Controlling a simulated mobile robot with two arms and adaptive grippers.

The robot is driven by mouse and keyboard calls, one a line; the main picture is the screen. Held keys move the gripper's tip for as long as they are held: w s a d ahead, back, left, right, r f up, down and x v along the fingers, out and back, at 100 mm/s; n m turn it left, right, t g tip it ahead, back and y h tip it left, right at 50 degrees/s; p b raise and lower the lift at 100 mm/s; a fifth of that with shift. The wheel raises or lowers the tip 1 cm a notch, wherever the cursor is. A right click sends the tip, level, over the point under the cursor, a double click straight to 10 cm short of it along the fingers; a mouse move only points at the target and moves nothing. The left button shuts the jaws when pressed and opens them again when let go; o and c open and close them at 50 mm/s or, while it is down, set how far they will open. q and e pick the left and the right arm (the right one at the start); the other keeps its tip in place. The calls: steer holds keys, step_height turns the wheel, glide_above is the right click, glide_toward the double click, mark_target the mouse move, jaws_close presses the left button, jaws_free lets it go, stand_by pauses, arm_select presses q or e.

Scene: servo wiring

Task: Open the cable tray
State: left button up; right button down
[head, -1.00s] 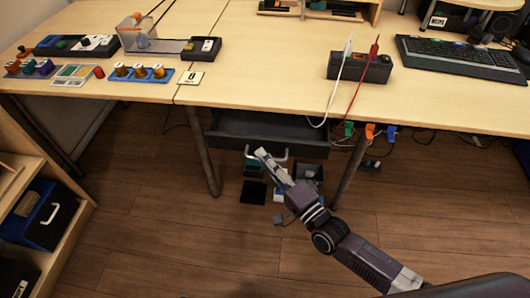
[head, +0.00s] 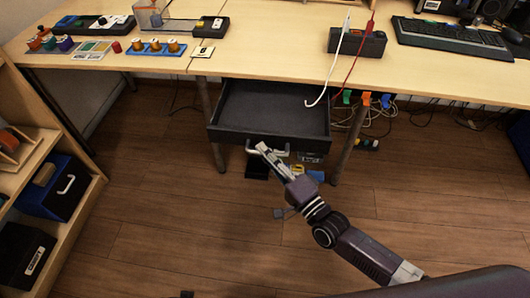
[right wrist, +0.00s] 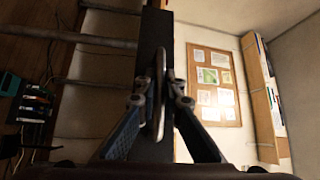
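The cable tray (head: 235,129) is a black drawer under the desk. It is pulled out, and its empty-looking inside shows in the head view. Its pale bar handle (head: 282,152) is on the front panel. My right gripper (head: 262,148) is at the left part of this handle. In the right wrist view, the two fingers of my right gripper (right wrist: 160,85) lie close on both sides of the handle (right wrist: 158,110), shut on it, with the dark tray front (right wrist: 153,40) behind. My left gripper is not in view.
The wooden desk (head: 270,62) carries a black box with white and red leads (head: 358,42), a keyboard (head: 455,38) and spools (head: 155,47). Desk legs (head: 345,158) stand either side of the tray. Shelves (head: 45,150) are at the left. The floor in front is mostly clear.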

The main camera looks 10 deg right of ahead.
steer(key=c, duration=2)
jaws_free()
steer(key=shift+c, duration=0.2)
steer(key=v, duration=1.2)
